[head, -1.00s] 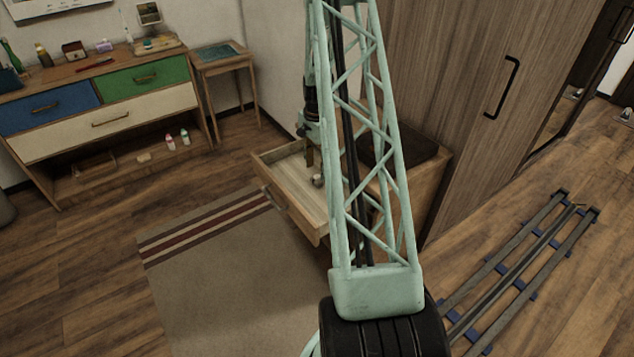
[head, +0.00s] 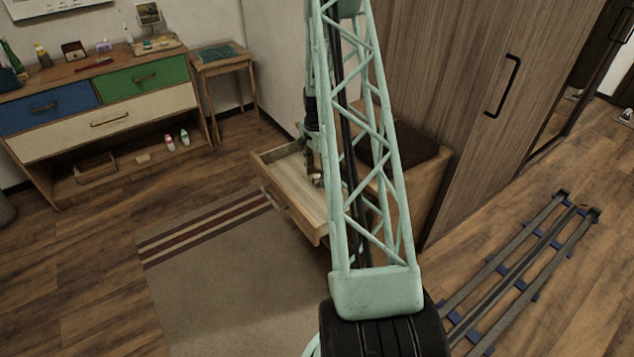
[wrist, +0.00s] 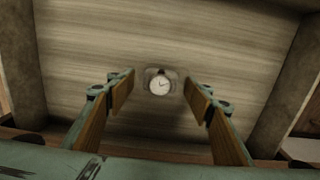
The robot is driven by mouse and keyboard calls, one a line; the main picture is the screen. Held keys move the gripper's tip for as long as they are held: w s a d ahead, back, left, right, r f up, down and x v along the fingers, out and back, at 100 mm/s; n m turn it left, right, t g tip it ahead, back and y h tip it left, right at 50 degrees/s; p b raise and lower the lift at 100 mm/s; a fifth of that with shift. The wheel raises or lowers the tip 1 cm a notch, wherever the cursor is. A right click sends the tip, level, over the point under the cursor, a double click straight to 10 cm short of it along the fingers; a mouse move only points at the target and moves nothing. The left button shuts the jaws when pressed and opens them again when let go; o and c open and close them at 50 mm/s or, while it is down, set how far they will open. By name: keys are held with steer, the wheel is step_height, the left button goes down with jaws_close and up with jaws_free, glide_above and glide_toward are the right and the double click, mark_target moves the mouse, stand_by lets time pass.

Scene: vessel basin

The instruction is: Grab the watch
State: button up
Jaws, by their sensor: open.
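My gripper (wrist: 164,98) is open, with one wood-faced finger on each side of the watch in the wrist view. The fingertips appear apart from it, and nothing is between them except the watch. In the head view my gripper (head: 316,176) is down inside the drawer (head: 290,202), partly hidden by my arm.
The drawer comes out of a wooden cabinet with a dark cushion (head: 412,152) on top. A tall wardrobe (head: 450,90) is at the right, and a striped rug (head: 225,270) lies in front.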

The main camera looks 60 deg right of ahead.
steer(key=shift+f, duration=0.6)
steer(key=c, duration=1)
steer(key=shift+r, duration=0.1)
steer(key=shift+r+p, duration=0.5)
steer(key=shift+r, duration=1.2)
steer(key=s+a, duration=0.3)
steer(key=a, duration=0.1)
steer(key=s+a+r+p, duration=0.1)
steer(key=s+a, duration=0.3)
steer(key=s+a+p, duration=0.1)
steer(key=s+a, duration=0.2)
steer(key=a, duration=0.1)
steer(key=shift+s+r, duration=0.25)
steer(key=shift+s, duration=0.05)
